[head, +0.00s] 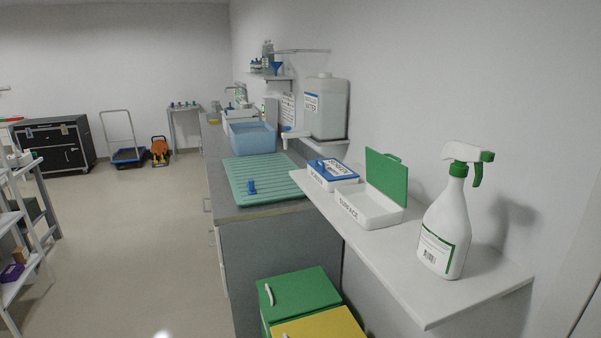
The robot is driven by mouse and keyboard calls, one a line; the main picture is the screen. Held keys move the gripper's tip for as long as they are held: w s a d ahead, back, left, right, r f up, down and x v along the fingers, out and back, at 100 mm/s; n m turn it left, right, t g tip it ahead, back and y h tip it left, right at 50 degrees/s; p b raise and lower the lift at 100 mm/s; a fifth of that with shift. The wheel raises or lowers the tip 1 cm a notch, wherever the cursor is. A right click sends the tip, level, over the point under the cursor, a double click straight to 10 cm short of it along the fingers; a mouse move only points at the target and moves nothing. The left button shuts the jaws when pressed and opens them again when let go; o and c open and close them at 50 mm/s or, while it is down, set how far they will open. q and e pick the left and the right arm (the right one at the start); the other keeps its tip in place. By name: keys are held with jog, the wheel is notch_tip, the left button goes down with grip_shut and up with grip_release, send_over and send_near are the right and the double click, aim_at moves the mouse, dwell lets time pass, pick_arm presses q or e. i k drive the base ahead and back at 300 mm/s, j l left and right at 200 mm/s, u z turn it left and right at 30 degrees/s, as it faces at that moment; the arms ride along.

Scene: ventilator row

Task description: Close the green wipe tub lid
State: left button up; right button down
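The green wipe tub is a white box (368,212) labelled "SURFACE" on the white wall shelf at the right of the head view. Its green lid (387,177) stands open, upright along the side towards the wall. The tub looks empty from here. Neither of my grippers shows in the head view, so their state cannot be seen.
A white spray bottle (446,220) with a green trigger stands right of the tub on the shelf (440,292). A blue-lidded tub (333,171), closed, sits close on its left. Green and yellow bins (298,294) stand below. The floor (140,250) at left is clear.

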aim_at(388, 175)
jog(key=j+z, duration=0.1)
jog(key=z, duration=0.4)
jog(key=i+j+z, duration=0.2)
jog(key=j+z, duration=0.15)
jog(key=j, duration=0.25)
jog(key=j+z, duration=0.2)
jog(key=i+j+z, duration=0.15)
jog(key=j, duration=0.85)
jog(key=j+z, duration=0.15)
jog(key=j, duration=1.75)
jog(key=i+j, duration=0.1)
jog(key=j, duration=0.75)
